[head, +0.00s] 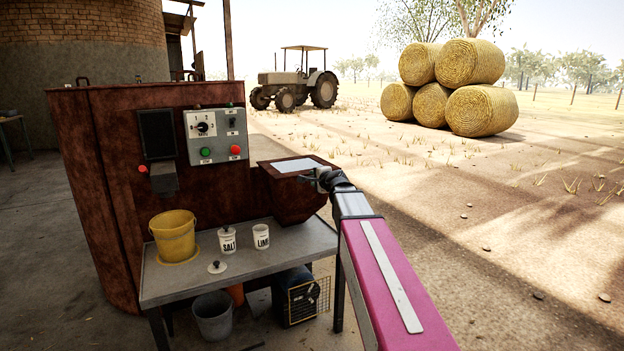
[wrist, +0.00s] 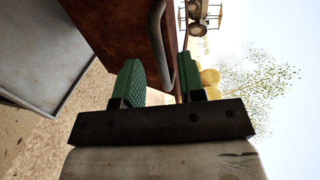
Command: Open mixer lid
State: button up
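The mixer is a rust-brown machine with a hopper (head: 298,198) on its right side. The hopper's lid (head: 283,164) lies flat on top, closed, with a pale panel in it. My gripper (head: 318,179) is at the lid's front right edge in the head view; its fingers are too small to judge there. In the wrist view my gripper (wrist: 160,86) is open, with two green finger pads apart. A grey metal bar handle (wrist: 157,40) on the brown hopper runs into the gap between the pads. I cannot tell whether either pad touches it.
A grey table (head: 240,262) under the hopper holds a yellow bucket (head: 173,238), a SALT cup (head: 227,241), a LIME cup (head: 261,238) and a small white lid (head: 216,267). A control panel (head: 216,136) is on the machine. Open ground lies to the right.

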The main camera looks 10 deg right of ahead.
aim_at(312, 177)
jog(key=x, duration=0.3)
jog(key=shift+w, duration=0.15)
grip_shut()
